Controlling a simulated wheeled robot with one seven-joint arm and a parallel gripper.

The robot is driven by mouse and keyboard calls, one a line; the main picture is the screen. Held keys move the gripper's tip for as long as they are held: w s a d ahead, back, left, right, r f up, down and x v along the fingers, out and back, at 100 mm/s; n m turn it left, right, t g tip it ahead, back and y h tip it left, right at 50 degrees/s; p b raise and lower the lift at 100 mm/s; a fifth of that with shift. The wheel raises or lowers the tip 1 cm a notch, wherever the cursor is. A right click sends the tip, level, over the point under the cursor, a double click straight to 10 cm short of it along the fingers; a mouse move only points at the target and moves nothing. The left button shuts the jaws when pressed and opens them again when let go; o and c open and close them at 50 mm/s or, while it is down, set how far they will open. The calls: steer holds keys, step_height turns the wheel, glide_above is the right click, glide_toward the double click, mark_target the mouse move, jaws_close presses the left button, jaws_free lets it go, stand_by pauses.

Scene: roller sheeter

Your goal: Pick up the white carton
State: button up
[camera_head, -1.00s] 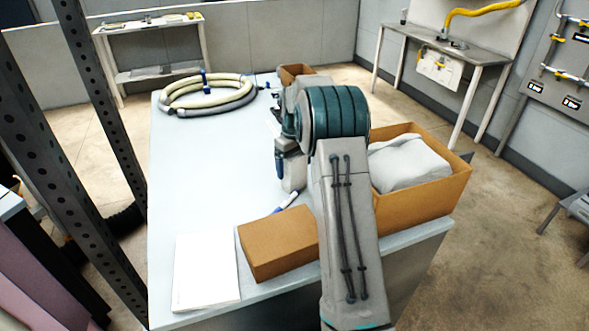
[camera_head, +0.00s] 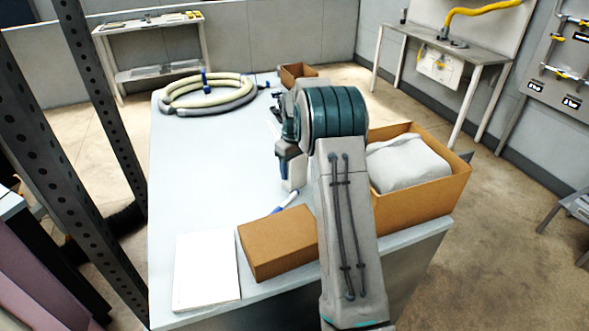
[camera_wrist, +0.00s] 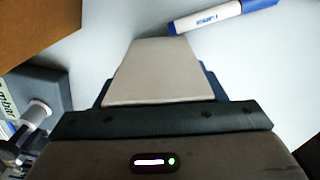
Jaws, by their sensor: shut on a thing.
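The white carton (camera_wrist: 160,72) fills the space between my gripper's (camera_wrist: 160,88) dark fingers in the wrist view, its pale face towards the camera. My gripper is shut on it. In the head view the white carton (camera_head: 297,173) shows as a small pale patch just below my wrist, over the table. My arm hides much of the gripper (camera_head: 289,164) there. I cannot tell how far the carton is from the tabletop.
A blue-and-white marker (camera_wrist: 225,17) lies close by on the table (camera_head: 215,170). A closed brown box (camera_head: 278,243) and a flat white item (camera_head: 206,270) lie at the front. An open box (camera_head: 425,200) holding a grey bag (camera_head: 407,163) stands right. A coiled hose (camera_head: 208,95) lies at the back.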

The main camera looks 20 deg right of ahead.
steer(key=w+d+r+p, duration=0.3)
steer(key=w+r+p, duration=0.5)
steer(key=w+r, duration=0.2)
steer(key=shift+w+r, duration=0.4)
steer(key=shift+w, duration=0.15)
steer(key=shift+d, duration=0.15)
